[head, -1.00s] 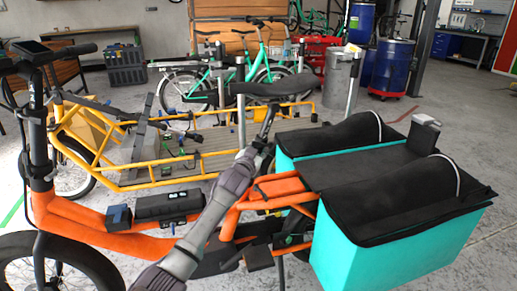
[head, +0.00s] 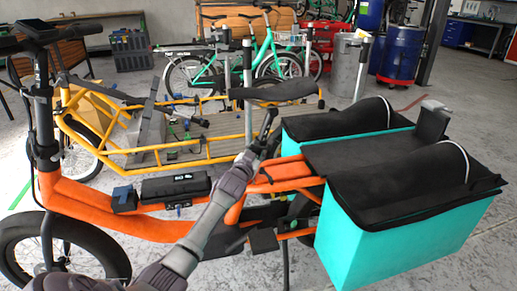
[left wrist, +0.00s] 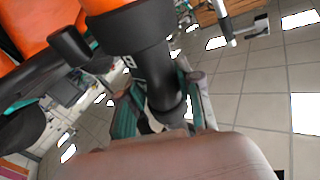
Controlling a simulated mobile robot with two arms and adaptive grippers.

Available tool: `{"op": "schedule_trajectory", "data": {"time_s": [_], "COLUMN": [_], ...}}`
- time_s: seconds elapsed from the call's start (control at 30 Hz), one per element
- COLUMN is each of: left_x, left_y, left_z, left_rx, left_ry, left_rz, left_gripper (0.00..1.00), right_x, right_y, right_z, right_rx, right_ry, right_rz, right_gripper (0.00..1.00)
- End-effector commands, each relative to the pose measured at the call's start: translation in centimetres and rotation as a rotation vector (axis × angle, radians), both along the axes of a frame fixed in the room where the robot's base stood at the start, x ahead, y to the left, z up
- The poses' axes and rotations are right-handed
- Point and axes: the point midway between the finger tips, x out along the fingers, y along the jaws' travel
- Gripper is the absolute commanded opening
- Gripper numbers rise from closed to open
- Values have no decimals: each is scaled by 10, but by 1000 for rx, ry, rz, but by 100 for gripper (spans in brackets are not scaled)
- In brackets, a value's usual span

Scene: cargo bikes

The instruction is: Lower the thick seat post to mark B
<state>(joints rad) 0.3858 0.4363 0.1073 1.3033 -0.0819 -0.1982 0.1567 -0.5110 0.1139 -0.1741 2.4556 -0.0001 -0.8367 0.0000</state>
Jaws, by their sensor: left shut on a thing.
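The orange cargo bike's black saddle (head: 277,91) is in the middle of the head view. Below it, a dark post (head: 267,122) leads down toward the orange frame and is partly hidden by my gripper. My left gripper (head: 260,143) reaches up to this post from the front. In the left wrist view, the thick black post (left wrist: 157,75) runs between the two fingers of my left gripper (left wrist: 165,108), which is shut on it. A small white mark shows beside the post, too small to read surely. My right gripper is in neither view.
Turquoise bags (head: 405,235) with black lids flank the orange bike's rear rack (head: 365,160). A yellow cargo bike (head: 185,148) stands close behind. A grey bin (head: 350,70) and blue drums (head: 398,55) are farther back. Floor at the right is clear.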

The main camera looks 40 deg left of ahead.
Motion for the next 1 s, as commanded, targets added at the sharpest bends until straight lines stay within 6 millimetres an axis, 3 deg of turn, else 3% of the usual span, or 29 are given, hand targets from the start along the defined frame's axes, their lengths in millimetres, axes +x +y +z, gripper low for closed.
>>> {"op": "schedule_trajectory", "data": {"time_s": [0.03, 0.17, 0.2, 0.57, 0.77, 1.0], "left_x": [0, 0, 0, -4, -31, -78], "left_y": [0, 0, 0, -2, -10, -24], "left_z": [-3, -3, -2, -1, -2, -2], "left_rx": [-2, -2, -1, -1, -1, -1], "left_ry": [8, 6, 5, 2, 3, 4], "left_rz": [1, 1, 0, 0, -1, -1], "left_gripper": [38, 59, 61, 61, 61, 61], "right_x": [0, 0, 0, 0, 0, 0], "right_y": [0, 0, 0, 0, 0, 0], "right_z": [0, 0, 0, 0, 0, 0], "right_rx": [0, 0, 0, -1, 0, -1], "right_ry": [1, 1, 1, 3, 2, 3], "right_rz": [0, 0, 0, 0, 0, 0], "right_gripper": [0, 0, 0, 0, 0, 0]}}
